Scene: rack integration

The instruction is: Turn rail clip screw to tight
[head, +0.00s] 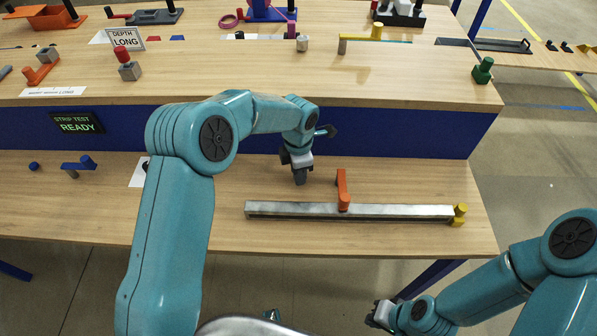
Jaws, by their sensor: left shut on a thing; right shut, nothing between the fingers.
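A long grey metal rail (385,213) lies on the lower bench top near its front edge. An orange lever-like piece (343,190) stands up at the rail's middle. A yellow piece (460,210) sits at its right end. I cannot tell which holds the clip screw. My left gripper (300,176) points down behind the rail, left of the orange piece and apart from it. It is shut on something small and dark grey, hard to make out. My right gripper (377,316) is low in front of the bench, shut and empty, away from the rail.
A raised wooden shelf (400,85) with a blue front (400,133) runs behind the rail. A blue piece (78,164) and a "STRIP TEST READY" display (76,123) are at left. A green knob (483,70) stands at the shelf's right end. The bench right of my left gripper is mostly clear.

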